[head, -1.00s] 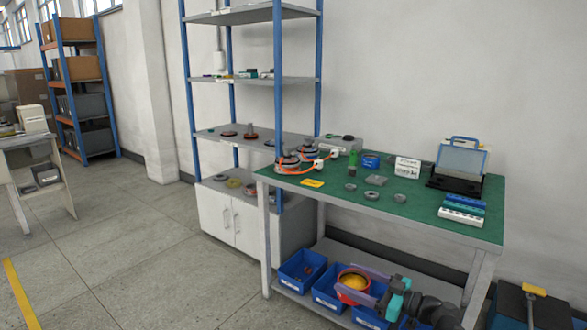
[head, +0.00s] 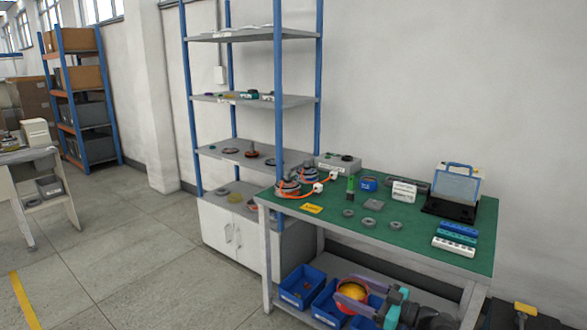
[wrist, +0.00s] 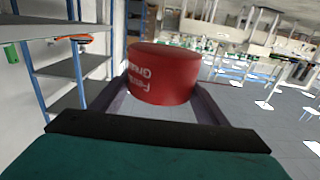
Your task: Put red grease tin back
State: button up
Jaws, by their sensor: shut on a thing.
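The red grease tin (wrist: 163,75), with white lettering on its side, is held between the two fingers of my gripper (wrist: 165,95) in the wrist view. It looks a little tilted there. In the head view my gripper (head: 355,295) is at the bottom, in front of the workbench, shut on the tin, whose yellow-orange top (head: 352,292) faces up. Blue bins on the bench's lower shelf lie behind it. The green-topped workbench (head: 400,232) stands to the right of a grey shelving rack with blue posts (head: 282,110).
The bench top holds a motor with an orange cable (head: 290,186), a blue tape-like roll (head: 368,184), an open case (head: 455,190) and several grey rings. A white cabinet (head: 225,235) is under the rack. The floor (head: 120,260) at left is clear.

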jog(key=shift+r+p, duration=1.95)
jog(key=shift+p, duration=0.35)
